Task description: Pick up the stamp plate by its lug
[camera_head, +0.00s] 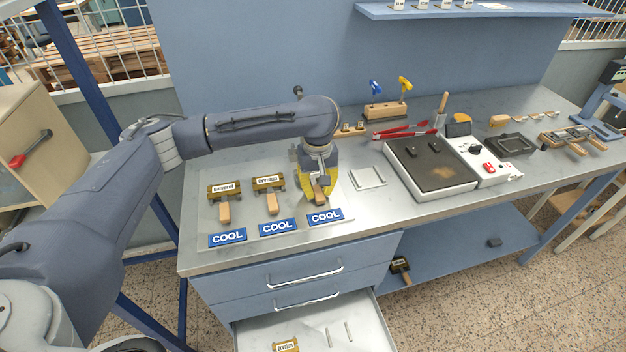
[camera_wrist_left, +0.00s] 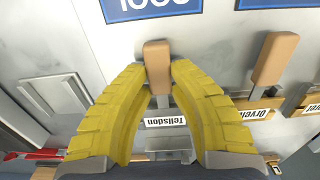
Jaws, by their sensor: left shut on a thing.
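My left gripper (camera_head: 319,186) has yellow fingers and points down at the right-hand stamp plate of the row. In the left wrist view its fingertips (camera_wrist_left: 158,70) are closed on both sides of that plate's wooden lug (camera_wrist_left: 157,54). The plate's label (camera_wrist_left: 166,122) reads "Tellsdon", upside down in that view. In the head view most of this plate is hidden behind the gripper, with its lug (camera_head: 319,196) showing. I cannot tell whether the plate touches the bench. My right gripper is not in view.
Two more stamp plates, one left (camera_head: 223,190) and one middle (camera_head: 269,182), lie beside it. Blue "COOL" signs (camera_head: 277,226) line the front. A hot plate (camera_head: 430,165) stands to the right, past a small pale tray (camera_head: 368,177). A lower drawer (camera_head: 315,325) is open.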

